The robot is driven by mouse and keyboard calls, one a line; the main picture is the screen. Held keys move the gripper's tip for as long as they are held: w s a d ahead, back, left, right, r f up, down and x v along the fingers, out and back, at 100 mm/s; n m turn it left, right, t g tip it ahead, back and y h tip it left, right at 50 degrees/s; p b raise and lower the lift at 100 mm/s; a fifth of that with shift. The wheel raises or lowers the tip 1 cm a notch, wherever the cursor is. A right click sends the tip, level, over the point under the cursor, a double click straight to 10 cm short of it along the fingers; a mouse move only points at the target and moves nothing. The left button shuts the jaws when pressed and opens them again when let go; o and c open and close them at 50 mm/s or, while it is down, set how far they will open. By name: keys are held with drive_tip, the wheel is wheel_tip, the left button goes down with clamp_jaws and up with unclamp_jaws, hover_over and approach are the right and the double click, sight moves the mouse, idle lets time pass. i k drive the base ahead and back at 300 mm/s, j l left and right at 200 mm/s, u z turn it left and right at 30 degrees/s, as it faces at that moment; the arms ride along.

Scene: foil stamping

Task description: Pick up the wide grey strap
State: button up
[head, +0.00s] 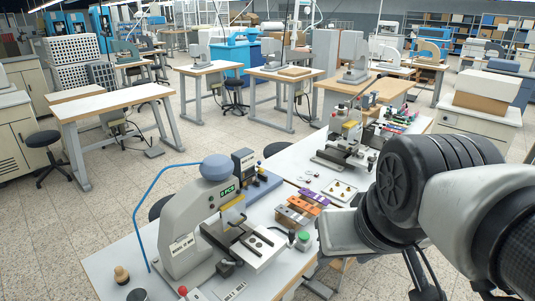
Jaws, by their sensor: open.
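A row of flat coloured strips lies on the white table to the right of the foil stamping press (195,225). A purple strip (315,197) is at the far end, with an orange strip (302,206) in front of it. A dull greyish strip (287,217) lies at the near left end; it is too small to tell surely whether it is the wide grey strap. My arm enters from the right and its nearest part is just right of the strips. I do not see my gripper's fingers.
A white tray with small brass pieces (341,190) lies behind the strips. A green button box (303,240) stands in front of them. The press stands to their left, with a blue hose. A second machine (347,142) stands farther back on the table.

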sight(298, 218)
drive_tip(key=i+l+u, duration=0.3)
drive_tip(key=l, duration=0.25)
drive_tip(key=i+l+u, duration=0.1)
drive_tip(key=i+l, duration=0.15)
drive_tip(key=i+l+u, duration=0.15)
drive_tip(key=l, duration=0.25)
drive_tip(key=i+l+u, duration=0.15)
drive_tip(key=l, duration=0.2)
drive_tip(key=i+l+u, duration=0.15)
drive_tip(key=l, duration=0.2)
drive_tip(key=l+u, duration=0.1)
drive_tip(key=l, duration=0.3)
drive_tip(key=i, duration=0.05)
